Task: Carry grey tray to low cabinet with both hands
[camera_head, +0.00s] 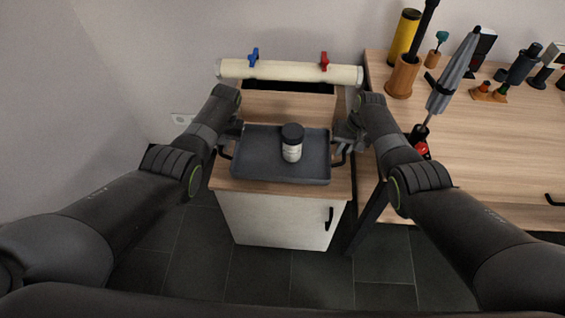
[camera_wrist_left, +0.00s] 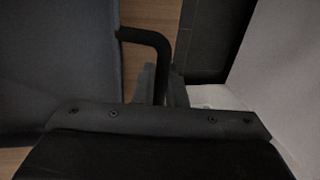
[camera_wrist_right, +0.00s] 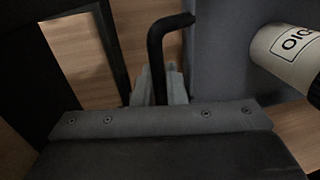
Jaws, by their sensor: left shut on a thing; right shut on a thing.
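The grey tray (camera_head: 258,166) is level at the low cabinet's wooden top (camera_head: 284,190); whether it rests on the top or hovers just above it I cannot tell. A white jar with a black lid (camera_head: 292,146) stands upright in the tray, right of its middle. My left gripper (camera_head: 226,146) is shut on the tray's left black handle, which also shows in the left wrist view (camera_wrist_left: 158,50). My right gripper (camera_head: 347,143) is shut on the right black handle, clear in the right wrist view (camera_wrist_right: 158,55). The jar's label (camera_wrist_right: 290,45) shows there too.
A cream pipe with blue and red valves (camera_head: 285,71) runs behind the cabinet. A wall is at the left.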

